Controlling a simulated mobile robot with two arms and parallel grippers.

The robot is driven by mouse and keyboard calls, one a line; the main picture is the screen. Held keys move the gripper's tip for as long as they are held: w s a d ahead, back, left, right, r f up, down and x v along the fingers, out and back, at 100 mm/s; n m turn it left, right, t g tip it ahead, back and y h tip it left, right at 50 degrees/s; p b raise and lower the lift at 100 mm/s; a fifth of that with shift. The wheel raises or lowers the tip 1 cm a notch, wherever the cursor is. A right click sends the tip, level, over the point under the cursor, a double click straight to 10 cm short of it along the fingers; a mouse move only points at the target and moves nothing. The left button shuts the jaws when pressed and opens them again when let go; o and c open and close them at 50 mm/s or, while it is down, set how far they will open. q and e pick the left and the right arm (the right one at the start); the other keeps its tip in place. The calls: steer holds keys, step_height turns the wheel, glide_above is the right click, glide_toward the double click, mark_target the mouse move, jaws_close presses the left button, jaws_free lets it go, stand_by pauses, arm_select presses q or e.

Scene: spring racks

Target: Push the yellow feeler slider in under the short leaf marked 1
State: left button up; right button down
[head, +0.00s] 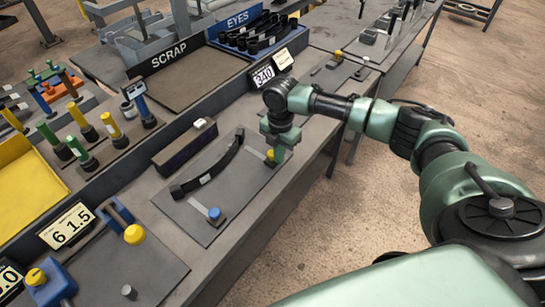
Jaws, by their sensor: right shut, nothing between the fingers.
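The yellow feeler slider (270,156) shows as a small yellow knob near the right end of a grey plate (236,192). A dark, bowed leaf (224,161) lies along the back of this plate, with a small pale label whose mark is too small to read. The yellow knob is just beyond the leaf's right end. A blue-knobbed slider (214,214) is near the plate's front left. My right gripper (279,151) is shut and empty, pointing down right beside the yellow knob; I cannot tell whether they touch. It hides part of the slider. My left gripper is out of view.
A dark block (185,147) stands behind the plate. Behind are the SCRAP tray (185,80) and the EYES bin (250,34) with dark parts. Several coloured-handled tools stand at left. The bench's front edge runs close to my right gripper.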

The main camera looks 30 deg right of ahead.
steer(key=shift+w+a, duration=0.15)
steer(key=shift+w, duration=0.1)
steer(key=shift+w+a, duration=0.2)
steer(key=shift+w, duration=0.3)
steer(key=shift+b, duration=0.3)
steer(key=shift+w+r, duration=0.15)
steer(key=shift+r, duration=0.1)
steer(key=shift+p, duration=0.55)
stand_by(0.6)
